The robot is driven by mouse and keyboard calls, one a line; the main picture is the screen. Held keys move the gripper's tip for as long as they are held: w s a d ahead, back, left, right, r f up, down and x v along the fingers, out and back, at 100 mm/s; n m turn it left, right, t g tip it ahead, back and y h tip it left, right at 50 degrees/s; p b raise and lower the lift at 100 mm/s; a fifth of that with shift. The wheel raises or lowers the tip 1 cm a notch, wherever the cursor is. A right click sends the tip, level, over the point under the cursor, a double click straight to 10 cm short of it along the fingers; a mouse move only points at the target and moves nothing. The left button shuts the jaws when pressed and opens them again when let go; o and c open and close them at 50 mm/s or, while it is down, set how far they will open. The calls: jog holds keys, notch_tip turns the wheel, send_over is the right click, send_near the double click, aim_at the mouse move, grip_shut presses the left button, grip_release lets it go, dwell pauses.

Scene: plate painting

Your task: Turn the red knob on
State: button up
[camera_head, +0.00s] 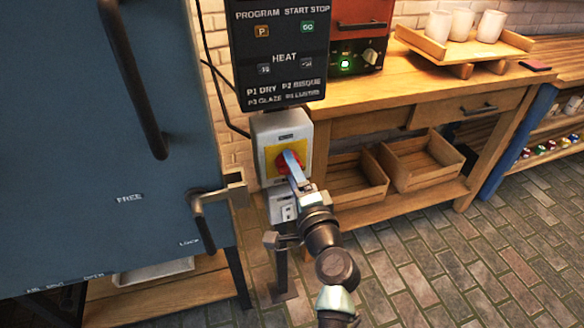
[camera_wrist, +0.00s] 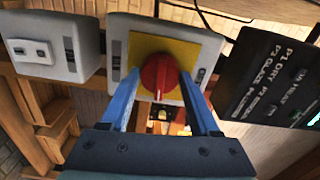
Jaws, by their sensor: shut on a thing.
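The red knob (camera_wrist: 158,77) sits on a yellow plate (camera_wrist: 186,47) on the front of a grey switch box (camera_wrist: 116,28). In the wrist view its grip bar runs up and down the picture, between my two blue fingers. My gripper (camera_wrist: 159,73) is shut on the knob, one finger on each side. In the head view my gripper (camera_head: 291,160) reaches the box from the front and hides part of the knob (camera_head: 281,164). I cannot read any marks around the knob.
A black control panel (camera_head: 281,75) hangs above the switch box, and a small socket box (camera_head: 277,208) is below it. A blue cabinet door (camera_head: 75,150) with a handle stands to the left. A wooden workbench (camera_head: 420,100) with crates below stands right. The brick floor is clear at lower right.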

jog(key=shift+m, duration=0.6)
jog(key=o, duration=1.4)
jog(key=shift+c, duration=0.2)
jog(key=v, duration=1.3)
jog(key=shift+p, duration=0.45)
